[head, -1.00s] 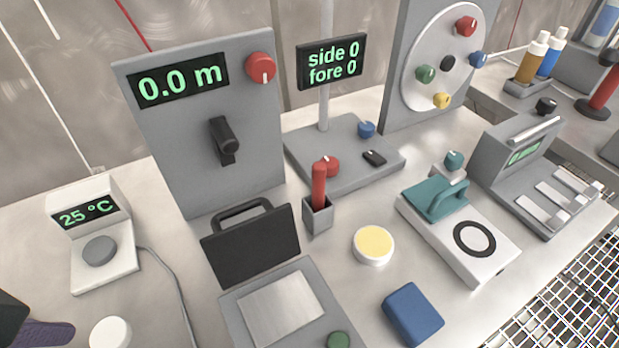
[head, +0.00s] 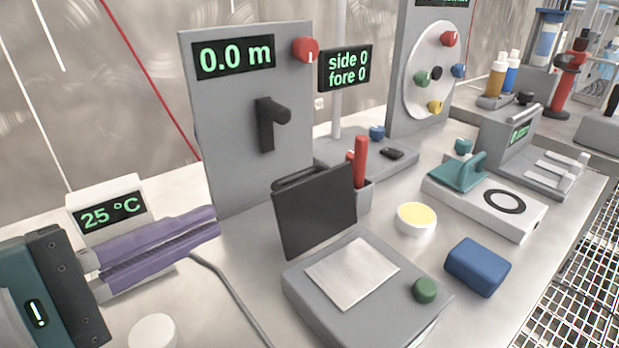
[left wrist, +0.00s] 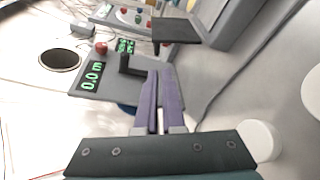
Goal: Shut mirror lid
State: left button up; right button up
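The mirror box is a grey case (head: 375,310) with a pale mirror plate (head: 352,272) and a green knob (head: 425,290) on top. Its black lid (head: 315,212) stands open, roughly upright at the back edge, with a handle bar on its upper edge. My left gripper (head: 214,226) has purple fingers lying close together with nothing between them. They point right toward the lid, to its left and apart from it. The fingers also show in the left wrist view (left wrist: 160,75), where a dark panel that looks like the lid (left wrist: 175,30) is beyond them. My right gripper is not in view.
A tall grey panel (head: 235,130) with a lever stands behind. A thermometer box (head: 108,190) is behind my left gripper, and a white disc (head: 153,331) lies in front. A red-handled tool in a holder (head: 360,165), a yellow-topped tub (head: 416,218) and a blue block (head: 478,267) surround the box.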

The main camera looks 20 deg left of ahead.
aim_at(308, 204)
pick_arm(q)
jog(key=shift+w+a+f+n, duration=0.1)
jog(key=shift+w+a+n, duration=0.1)
jog(key=shift+a+n, duration=0.3)
grip_shut()
jog(key=p+x, duration=0.1)
jog(key=x, duration=0.9)
jog(key=shift+w+p, duration=0.2)
jog(key=shift+p, duration=0.15)
